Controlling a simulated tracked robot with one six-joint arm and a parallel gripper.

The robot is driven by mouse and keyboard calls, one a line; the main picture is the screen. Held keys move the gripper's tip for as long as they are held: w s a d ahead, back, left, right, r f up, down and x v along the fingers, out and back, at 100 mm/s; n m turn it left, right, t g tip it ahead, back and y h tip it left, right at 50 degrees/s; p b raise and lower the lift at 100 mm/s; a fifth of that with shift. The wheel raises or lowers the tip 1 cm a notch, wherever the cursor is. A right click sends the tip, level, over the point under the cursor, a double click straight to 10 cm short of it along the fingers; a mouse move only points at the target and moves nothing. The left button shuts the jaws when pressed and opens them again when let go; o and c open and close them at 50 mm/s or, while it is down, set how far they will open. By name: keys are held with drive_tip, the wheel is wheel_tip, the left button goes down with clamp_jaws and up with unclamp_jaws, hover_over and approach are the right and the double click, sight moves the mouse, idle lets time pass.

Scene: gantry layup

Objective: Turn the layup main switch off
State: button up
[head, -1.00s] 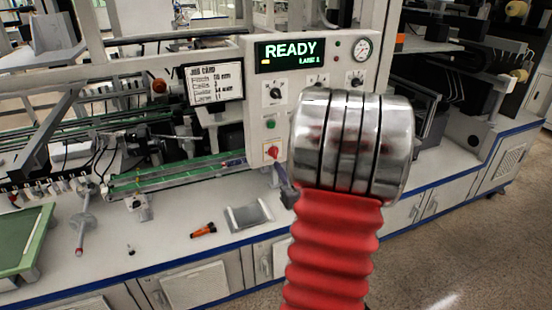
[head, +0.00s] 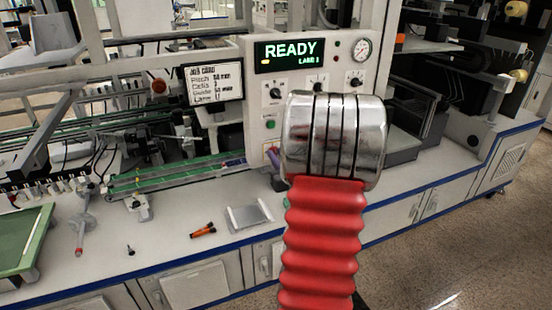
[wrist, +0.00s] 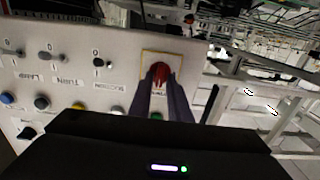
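The main switch is a red rotary knob (wrist: 159,73) on a yellow-edged plate on the grey control panel (head: 252,115). In the wrist view my gripper (wrist: 161,80) has its two dark fingers spread on either side of the knob, with a gap between them. Whether they touch the knob I cannot tell. In the head view the fingers (head: 273,157) cover the switch at the panel's lower left, and my arm hides the panel's lower right. The panel's display (head: 288,54) reads READY in green.
Other dark knobs (wrist: 97,62) and coloured buttons (wrist: 41,102) sit near the switch. A job card screen (head: 214,84) stands left of the panel. An orange-black tool (head: 203,230) and a metal plate (head: 249,215) lie on the white bench below.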

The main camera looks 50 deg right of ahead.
clamp_jaws()
drive_tip(key=shift+a, duration=0.2)
